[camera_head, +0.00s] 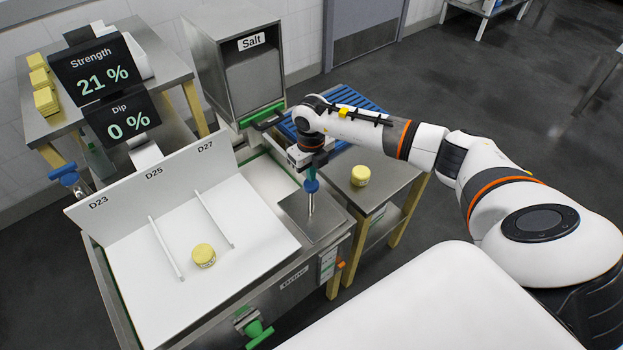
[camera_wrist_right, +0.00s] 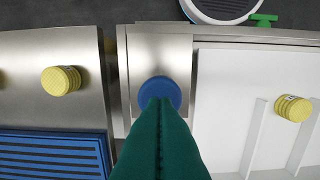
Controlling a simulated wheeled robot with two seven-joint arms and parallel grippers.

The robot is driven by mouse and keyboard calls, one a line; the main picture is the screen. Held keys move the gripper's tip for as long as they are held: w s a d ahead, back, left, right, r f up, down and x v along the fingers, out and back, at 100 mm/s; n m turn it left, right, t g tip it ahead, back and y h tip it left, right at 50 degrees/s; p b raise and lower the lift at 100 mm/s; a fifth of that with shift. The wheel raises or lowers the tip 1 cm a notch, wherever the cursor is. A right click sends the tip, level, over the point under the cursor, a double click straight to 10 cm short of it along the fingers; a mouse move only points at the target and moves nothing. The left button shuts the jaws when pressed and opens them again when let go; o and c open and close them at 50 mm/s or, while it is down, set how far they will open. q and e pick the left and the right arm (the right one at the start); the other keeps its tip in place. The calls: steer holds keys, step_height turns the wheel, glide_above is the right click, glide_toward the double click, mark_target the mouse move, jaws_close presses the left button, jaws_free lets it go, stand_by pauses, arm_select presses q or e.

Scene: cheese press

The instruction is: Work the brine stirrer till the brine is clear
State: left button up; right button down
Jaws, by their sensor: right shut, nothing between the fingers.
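The brine stirrer's blue knob (camera_head: 311,187) stands on a thin metal shaft over a steel plate (camera_head: 325,222) at the right end of the brine tank (camera_head: 275,185). My right gripper (camera_head: 310,174) points down directly above the knob. Its green fingers are shut with nothing between them. In the right wrist view the fingertips (camera_wrist_right: 158,104) overlap the round blue knob (camera_wrist_right: 160,84); whether they touch it I cannot tell. A display (camera_head: 90,68) reads Strength 21 %, and another (camera_head: 122,116) reads Dip 0 %. My left gripper is out of view.
A yellow cheese (camera_head: 203,255) sits on the white divided board (camera_head: 150,300). Another cheese (camera_head: 360,175) stands on the steel side table (camera_head: 385,185) beside a blue rack (camera_wrist_right: 50,155). The salt bin (camera_head: 240,75) stands behind. A green valve (camera_head: 258,330) sticks out in front.

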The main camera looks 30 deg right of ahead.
mark_target(311, 184)
steer(key=shift+f, duration=0.15)
steer(key=shift+s+f+b, duration=0.1)
steer(key=shift+f+b, duration=2.9)
steer(key=shift+f, duration=0.65)
steer(key=shift+r, duration=0.15)
steer(key=shift+r+p, duration=1.75)
steer(key=shift+r, duration=0.95)
steer(key=shift+p, duration=0.3)
steer(key=shift+r+p, duration=1.95)
steer(key=shift+r, duration=1.1)
